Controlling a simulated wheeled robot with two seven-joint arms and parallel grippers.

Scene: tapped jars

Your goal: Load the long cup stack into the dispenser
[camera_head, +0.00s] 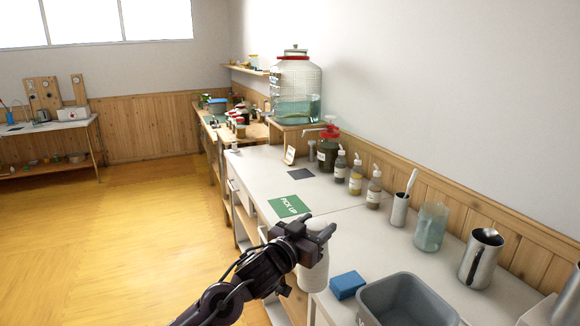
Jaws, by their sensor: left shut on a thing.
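My left gripper (312,236) reaches in from the bottom and is shut on a white cup stack (314,272). The stack is held roughly upright at the counter's front edge, with its upper part partly hidden by the fingers. I cannot tell how many cups it holds or whether its lower end touches anything. No cup dispenser can be made out clearly in this view. My right gripper is not in view.
A green PICK UP mat (289,206) lies on the white counter (345,222). Pump bottles (356,177), a steel cup (399,210), a glass jar (431,228), a steel pitcher (481,259), a blue sponge (347,285) and a grey tub (408,302) stand along it. A large tapped jar (297,88) is farther back.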

